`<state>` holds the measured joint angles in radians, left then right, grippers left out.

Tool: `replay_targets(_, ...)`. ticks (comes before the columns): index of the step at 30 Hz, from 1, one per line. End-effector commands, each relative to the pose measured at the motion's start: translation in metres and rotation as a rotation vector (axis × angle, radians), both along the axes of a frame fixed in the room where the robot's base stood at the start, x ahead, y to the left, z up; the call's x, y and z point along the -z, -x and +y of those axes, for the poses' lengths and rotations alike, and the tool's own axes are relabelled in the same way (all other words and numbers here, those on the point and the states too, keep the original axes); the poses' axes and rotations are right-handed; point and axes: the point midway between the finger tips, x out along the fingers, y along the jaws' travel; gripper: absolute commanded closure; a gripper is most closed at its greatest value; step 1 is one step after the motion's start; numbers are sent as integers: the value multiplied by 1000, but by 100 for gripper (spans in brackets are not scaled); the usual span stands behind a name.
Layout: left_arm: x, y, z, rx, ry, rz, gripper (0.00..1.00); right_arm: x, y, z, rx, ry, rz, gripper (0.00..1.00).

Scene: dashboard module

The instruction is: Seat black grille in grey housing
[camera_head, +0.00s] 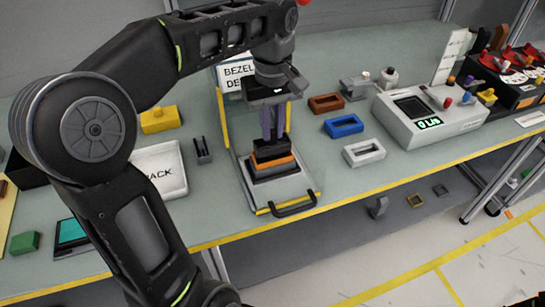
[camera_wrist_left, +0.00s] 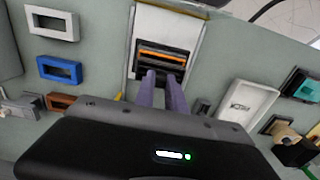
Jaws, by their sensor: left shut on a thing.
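My left gripper (camera_head: 268,140) reaches down over the pale fixture plate (camera_head: 284,190), its purple fingers shut on a dark piece (camera_head: 267,147) that I take to be the black grille. An orange band (camera_head: 273,162) shows directly below it, above a dark block on the plate. In the left wrist view my left gripper's fingertips (camera_wrist_left: 165,74) meet the dark, orange-striped stack (camera_wrist_left: 161,58). I cannot tell whether the grille is seated. A light grey, open-centred housing (camera_head: 363,152) lies on the table right of the fixture, apart from the gripper. My right gripper is not in view.
Blue (camera_head: 343,125) and brown (camera_head: 325,103) frames lie behind the grey one. A console with a green display (camera_head: 430,122) stands further right. Left are a white tray (camera_head: 158,170), a small dark slotted holder (camera_head: 202,150) and a yellow block (camera_head: 158,119). A black handle (camera_head: 293,206) fronts the fixture.

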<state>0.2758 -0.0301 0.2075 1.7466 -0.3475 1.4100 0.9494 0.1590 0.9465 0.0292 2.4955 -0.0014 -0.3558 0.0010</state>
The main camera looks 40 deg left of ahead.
Motion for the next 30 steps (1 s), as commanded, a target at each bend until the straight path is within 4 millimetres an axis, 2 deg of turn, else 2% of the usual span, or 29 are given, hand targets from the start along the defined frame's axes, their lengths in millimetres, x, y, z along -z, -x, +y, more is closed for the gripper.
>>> replay_targets(1, 9, 0, 0, 0, 0, 0, 100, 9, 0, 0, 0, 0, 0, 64)
replay_targets(12, 9, 0, 0, 0, 0, 0, 100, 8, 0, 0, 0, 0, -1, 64)
replay_targets(14, 15, 0, 0, 0, 0, 1, 100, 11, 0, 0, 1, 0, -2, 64)
replay_targets(18, 38, 1, 0, -1, 1, 3, 100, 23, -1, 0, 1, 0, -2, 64)
replay_targets(22, 53, 0, 0, 0, 0, 1, 100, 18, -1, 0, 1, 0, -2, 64)
replay_targets(30, 57, 0, 0, 0, 0, 0, 100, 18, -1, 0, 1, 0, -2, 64)
